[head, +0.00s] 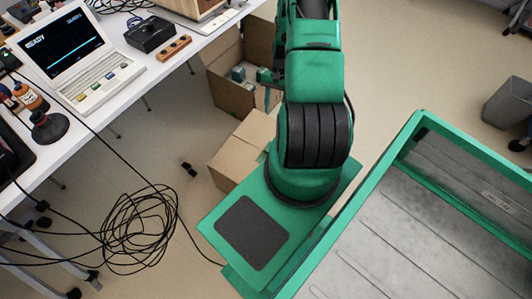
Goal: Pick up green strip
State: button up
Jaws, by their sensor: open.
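I cannot make out a green strip for certain. Small teal-green pieces (238,74) lie inside an open cardboard box (232,98) on the floor, left of my arm; they are too small to tell their shape. My green arm rises through the middle of the head view and hides the right side of this box. What looks like part of my gripper (267,80) shows at the arm's left edge, over the box's right side. It is mostly hidden behind the arm, and I see nothing held in it.
A white table (103,95) at the left bears a laptop-like device (68,58), a black box (150,34) and a wooden strip with knobs (174,48). Tangled black cable (140,225) lies on the floor. A closed cardboard box (235,155) stands beside my base. A grey bin (508,102) stands right.

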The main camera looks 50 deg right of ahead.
jog(key=m+y, duration=0.1)
jog(key=m, duration=0.1)
send_near(267, 152)
jog(key=shift+t, duration=0.4)
jog(key=shift+d+x, duration=0.15)
jog(key=shift+x, duration=1.9)
jog(key=shift+d+x, duration=0.15)
jog(key=shift+x, duration=1.9)
jog(key=shift+f, duration=0.1)
jog(key=c, duration=1.1)
